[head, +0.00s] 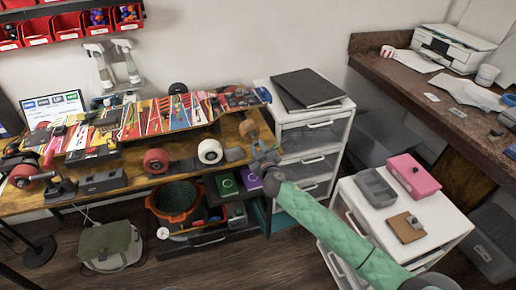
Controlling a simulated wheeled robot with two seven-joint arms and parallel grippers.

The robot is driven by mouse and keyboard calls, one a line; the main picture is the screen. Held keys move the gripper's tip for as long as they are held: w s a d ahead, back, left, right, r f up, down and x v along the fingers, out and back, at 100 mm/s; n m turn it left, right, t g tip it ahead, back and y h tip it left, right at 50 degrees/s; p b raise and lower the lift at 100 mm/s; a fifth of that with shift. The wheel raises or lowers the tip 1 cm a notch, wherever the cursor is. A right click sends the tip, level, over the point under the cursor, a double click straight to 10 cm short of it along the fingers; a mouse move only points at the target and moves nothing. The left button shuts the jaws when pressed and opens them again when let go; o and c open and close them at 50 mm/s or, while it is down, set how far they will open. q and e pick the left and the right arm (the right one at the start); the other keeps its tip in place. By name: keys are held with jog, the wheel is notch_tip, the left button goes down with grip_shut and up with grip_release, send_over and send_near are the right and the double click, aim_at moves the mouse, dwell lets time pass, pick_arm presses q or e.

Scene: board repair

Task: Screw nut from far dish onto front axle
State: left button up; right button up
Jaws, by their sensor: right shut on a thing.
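A skateboard deck (165,118) with colourful graphics lies across the wooden workbench (110,192). A red wheel (156,161) and a white wheel (210,151) show at its near side, with dark metal parts between them. An orange-brown wheel (248,128) is at the right end. My right gripper (259,158) is just beyond the bench's right front corner, below the orange-brown wheel and apart from the white wheel. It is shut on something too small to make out. I cannot pick out the nut, the far dish or the axle's bare end. My left gripper is not in view.
A white drawer unit (312,137) with black folders stands right of the bench. An orange pot (175,199) and small boxes sit under the bench.

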aim_at(255, 142)
jog(key=shift+w, duration=0.1)
dwell(0.4)
jog(key=shift+w+a, duration=0.15)
jog(key=shift+w, duration=0.3)
jog(key=shift+b, duration=0.4)
dwell(0.6)
jog(key=shift+w, duration=0.2)
jog(key=shift+w+a, duration=0.2)
jog(key=shift+w, duration=0.2)
jog(key=shift+b, duration=0.3)
dwell(0.7)
jog(key=shift+w, duration=0.1)
jog(key=shift+w+a, duration=0.2)
jog(key=shift+w, duration=0.2)
